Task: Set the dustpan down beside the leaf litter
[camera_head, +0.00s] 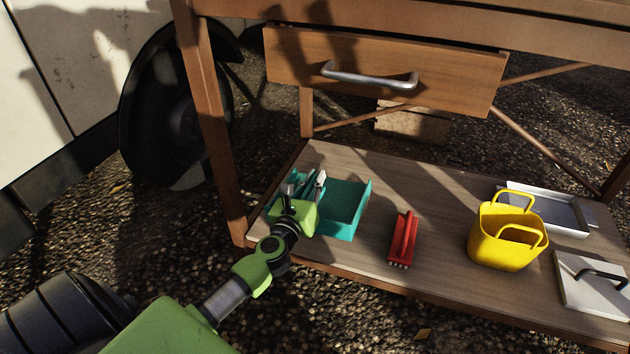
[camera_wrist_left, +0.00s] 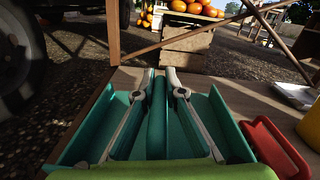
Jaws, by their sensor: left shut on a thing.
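The teal dustpan (camera_head: 347,205) is at the left end of the low wooden shelf, on it or just above it; I cannot tell which. My left gripper (camera_head: 304,186) is over the dustpan's left part, shut on its handle. In the left wrist view the fingers of the left gripper (camera_wrist_left: 160,85) lie on both sides of the teal handle (camera_wrist_left: 157,125), with the dustpan's walls (camera_wrist_left: 222,122) to either side. No leaf pile shows; a single yellowish leaf (camera_head: 423,333) lies on the ground in front of the shelf. My right gripper is not in view.
On the shelf (camera_head: 350,259) are a red brush (camera_head: 403,238), a yellow basket (camera_head: 492,249), a metal tray (camera_head: 562,215) and a white lid-like piece with a dark handle (camera_head: 590,290). A drawer (camera_head: 290,62) hangs above. A table leg (camera_head: 216,140) stands left; a vehicle wheel (camera_head: 160,120) lies beyond.

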